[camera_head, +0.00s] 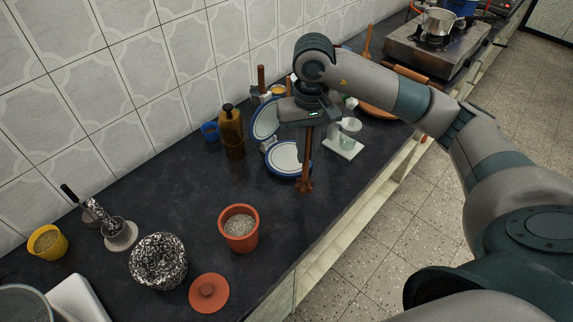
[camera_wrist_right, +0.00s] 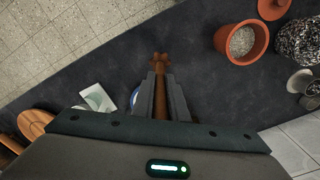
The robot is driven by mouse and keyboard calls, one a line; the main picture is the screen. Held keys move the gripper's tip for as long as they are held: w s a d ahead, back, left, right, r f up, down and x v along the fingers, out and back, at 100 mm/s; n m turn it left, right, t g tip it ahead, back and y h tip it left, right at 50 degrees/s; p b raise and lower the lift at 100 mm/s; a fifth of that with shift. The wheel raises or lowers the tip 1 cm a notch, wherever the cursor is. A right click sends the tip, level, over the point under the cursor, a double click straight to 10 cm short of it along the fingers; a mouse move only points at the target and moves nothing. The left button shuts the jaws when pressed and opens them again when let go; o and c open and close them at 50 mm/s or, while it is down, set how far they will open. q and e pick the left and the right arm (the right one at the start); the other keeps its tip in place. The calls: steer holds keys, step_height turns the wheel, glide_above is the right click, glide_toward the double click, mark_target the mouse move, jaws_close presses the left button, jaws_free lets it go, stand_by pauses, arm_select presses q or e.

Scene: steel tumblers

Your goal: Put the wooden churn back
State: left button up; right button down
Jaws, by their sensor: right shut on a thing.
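The wooden churn (camera_head: 305,170) is a brown stick with a star-shaped lower end. My right gripper (camera_head: 306,122) is shut on its shaft, and the churn hangs nearly upright, head down, over the dark counter. In the right wrist view, the churn (camera_wrist_right: 160,62) runs out from between the two fingers of the gripper (camera_wrist_right: 162,100). I cannot tell whether its head touches the counter. The upper shaft is hidden by the gripper. My left gripper is out of view.
Blue-rimmed plates (camera_head: 285,158), a brown bottle (camera_head: 232,132) and a white stand with a glass (camera_head: 343,146) are close by. A terracotta pot (camera_head: 239,243), its lid (camera_head: 209,293) and a speckled pot (camera_head: 158,277) stand nearer. The counter between is clear.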

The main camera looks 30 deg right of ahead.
steer(key=a+f, duration=0.1)
steer(key=w+a+f+p, duration=0.1)
steer(key=a, duration=0.1)
steer(key=w+a+f, duration=0.1)
steer(key=shift+a+p, duration=0.15)
steer(key=shift+p, duration=0.15)
step_height(320, 180, down, 4)
steer(key=shift+r+p, duration=0.1)
steer(key=shift+p, duration=1.05)
